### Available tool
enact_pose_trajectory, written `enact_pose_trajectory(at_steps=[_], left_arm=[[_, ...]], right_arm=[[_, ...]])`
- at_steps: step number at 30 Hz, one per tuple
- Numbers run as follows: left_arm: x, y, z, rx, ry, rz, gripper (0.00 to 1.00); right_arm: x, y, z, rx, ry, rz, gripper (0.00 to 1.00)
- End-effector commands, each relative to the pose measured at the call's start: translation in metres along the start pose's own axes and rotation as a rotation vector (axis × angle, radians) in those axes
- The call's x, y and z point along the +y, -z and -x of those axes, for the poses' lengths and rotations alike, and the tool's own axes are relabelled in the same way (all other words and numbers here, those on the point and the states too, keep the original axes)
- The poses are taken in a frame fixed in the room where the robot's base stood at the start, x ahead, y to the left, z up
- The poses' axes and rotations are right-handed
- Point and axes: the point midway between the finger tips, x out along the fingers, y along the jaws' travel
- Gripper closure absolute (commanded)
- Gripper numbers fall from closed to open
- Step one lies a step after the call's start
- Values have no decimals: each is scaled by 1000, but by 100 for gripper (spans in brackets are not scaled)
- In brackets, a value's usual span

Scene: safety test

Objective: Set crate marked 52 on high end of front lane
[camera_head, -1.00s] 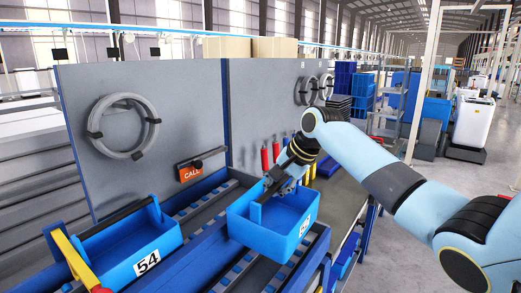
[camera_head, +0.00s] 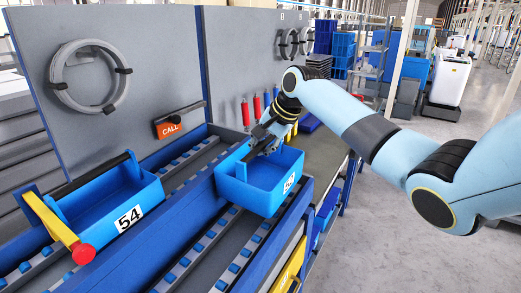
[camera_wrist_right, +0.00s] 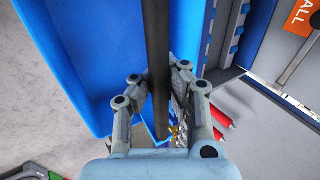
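A blue crate (camera_head: 258,188) hangs from my right gripper (camera_head: 264,138), over the right end of the lanes. Its white label starts with 5; the second digit is hard to read. In the wrist view its dark handle bar (camera_wrist_right: 157,50) runs between the fingers of my right gripper (camera_wrist_right: 160,85), which are closed around it. The front lane (camera_head: 226,258), with blue rollers, is empty where it shows. A second blue crate, marked 54 (camera_head: 110,207), sits at the left on the lane behind. My left gripper is not in view.
A yellow bar with a red end (camera_head: 60,228) stands beside the crate marked 54. A grey panel (camera_head: 130,65) with a cable coil and an orange CALL box (camera_head: 169,126) rises behind the lanes. Red-handled tools (camera_head: 246,112) hang near my right gripper.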

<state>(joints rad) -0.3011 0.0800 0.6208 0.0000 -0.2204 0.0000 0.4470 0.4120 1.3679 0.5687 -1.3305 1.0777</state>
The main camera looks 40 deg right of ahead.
Motion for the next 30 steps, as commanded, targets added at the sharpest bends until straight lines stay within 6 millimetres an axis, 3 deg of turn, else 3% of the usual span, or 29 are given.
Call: enact_pose_trajectory(at_steps=[1, 15, 27, 30], left_arm=[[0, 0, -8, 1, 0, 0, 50], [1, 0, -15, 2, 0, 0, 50], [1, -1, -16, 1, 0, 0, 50], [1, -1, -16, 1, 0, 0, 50]], right_arm=[[3, 0, -6, 1, 2, 1, 100], [21, -3, -37, -1, 1, 0, 100], [23, -3, -41, 0, 2, 0, 100], [23, -3, -41, 0, 2, 0, 86]])
